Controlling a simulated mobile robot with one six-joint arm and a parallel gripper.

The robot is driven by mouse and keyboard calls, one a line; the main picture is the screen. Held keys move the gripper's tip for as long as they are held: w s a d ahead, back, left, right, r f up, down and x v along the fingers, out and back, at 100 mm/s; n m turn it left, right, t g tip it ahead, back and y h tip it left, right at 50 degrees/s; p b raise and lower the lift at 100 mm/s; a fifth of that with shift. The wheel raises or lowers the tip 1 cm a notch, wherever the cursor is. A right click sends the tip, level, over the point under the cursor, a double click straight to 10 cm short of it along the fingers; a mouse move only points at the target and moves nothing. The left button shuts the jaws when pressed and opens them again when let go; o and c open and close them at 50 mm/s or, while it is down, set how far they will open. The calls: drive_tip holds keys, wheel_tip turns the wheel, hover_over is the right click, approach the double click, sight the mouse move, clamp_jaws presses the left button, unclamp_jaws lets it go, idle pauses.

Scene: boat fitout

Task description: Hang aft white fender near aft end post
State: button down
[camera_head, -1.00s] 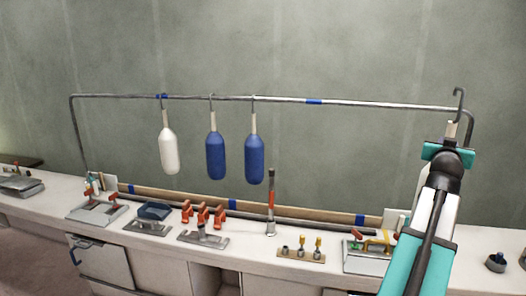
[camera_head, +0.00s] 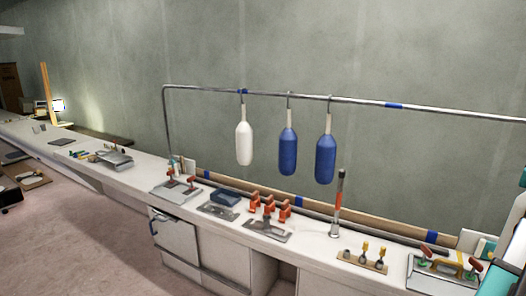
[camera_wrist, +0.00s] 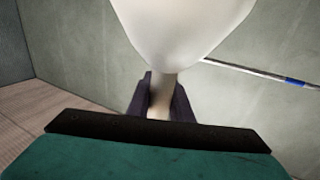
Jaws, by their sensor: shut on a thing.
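The white fender (camera_wrist: 180,30) fills the top of the wrist view, and its narrow neck (camera_wrist: 163,88) is between the dark fingers. My gripper (camera_wrist: 162,98) is shut on that neck. In the head view only teal and white parts of my arm show at the right edge. Another white fender (camera_head: 244,144) hangs from the metal rail (camera_head: 300,96), left of two blue fenders (camera_head: 288,152) (camera_head: 325,158). The rail's left end post (camera_head: 166,125) is in view; its right end is cut off.
Below the rail runs a white counter (camera_head: 310,248) with red-handled clamps (camera_head: 270,206), an upright red-and-grey tool (camera_head: 338,200) and a small wooden block with brass pieces (camera_head: 362,262). A brown bar (camera_head: 260,188) lies along the back. Open floor (camera_head: 90,235) is at left.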

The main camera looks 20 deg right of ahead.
drive_tip(key=w+a+f+n+t+y+b, duration=0.1)
drive_tip(key=w+a+f+n+t+y, duration=0.2)
drive_tip(key=w+a+f, duration=0.45)
drive_tip(key=w+a+f+n+t+y+b, duration=0.1)
drive_tip(key=w+a+f+n+t+y, duration=0.2)
drive_tip(key=w+f, duration=0.75)
drive_tip(key=w+a+f+n+t+y+b, duration=0.15)
drive_tip(key=w+a+f+t, duration=0.25)
drive_tip(key=w+a+f, duration=0.5)
drive_tip(key=w+a+f+n+t+y+b, duration=0.1)
drive_tip(key=w+a+f+n+t+y, duration=0.1)
drive_tip(key=w+a+f+n+y, duration=0.55)
drive_tip(key=w+a+f+n+g+y+b, duration=0.15)
drive_tip(key=w+a+f+y, duration=0.3)
drive_tip(key=a, duration=0.95)
drive_tip(key=w+a+f+n+y+b, duration=0.1)
drive_tip(key=w+a+f+n+y, duration=0.25)
drive_tip(key=a, duration=0.95)
drive_tip(key=s+a+f+n+g+y+b, duration=0.1)
drive_tip(key=a+n+g+y, duration=0.1)
drive_tip(key=a, duration=1)
drive_tip(key=s+a+f+n+g+y+b, duration=0.1)
drive_tip(key=a+y, duration=0.5)
drive_tip(key=a, duration=0.7)
drive_tip(key=f+n+g, duration=0.1)
drive_tip(key=n+g, duration=0.1)
drive_tip(key=g, duration=0.1)
drive_tip(key=shift+s+y+b, duration=0.15)
drive_tip(key=shift+y+b, duration=0.25)
drive_tip(key=shift+f, duration=0.1)
